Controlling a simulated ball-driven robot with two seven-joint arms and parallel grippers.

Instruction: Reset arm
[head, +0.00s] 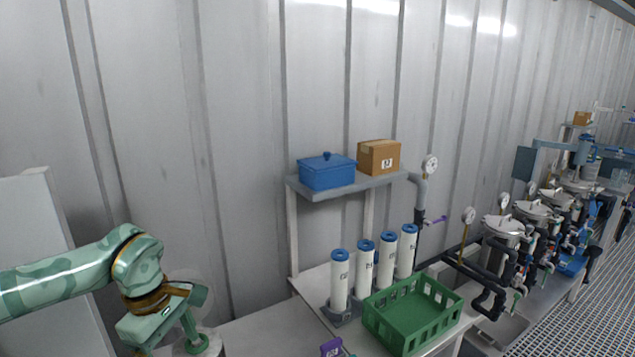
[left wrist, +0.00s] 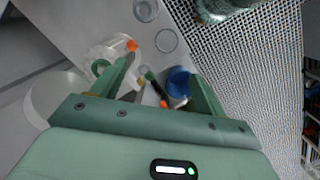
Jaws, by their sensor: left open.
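My left arm comes in from the left in the head view, with its green gripper (head: 197,338) low over the left end of the bench. In the left wrist view the two green fingers of this gripper (left wrist: 163,72) stand well apart. Nothing is held between them. Past the fingers lie a blue round cup (left wrist: 178,80), a clear container (left wrist: 105,58) with orange and green parts, and a thin clear ring (left wrist: 166,40). My right gripper does not show in either view.
A green crate (head: 412,312) and several white cylinders with blue caps (head: 364,268) stand on the bench right of my left arm. A shelf (head: 345,189) above holds a blue lidded box (head: 326,171) and a cardboard box (head: 379,157). Metal vessels (head: 502,228) line the right.

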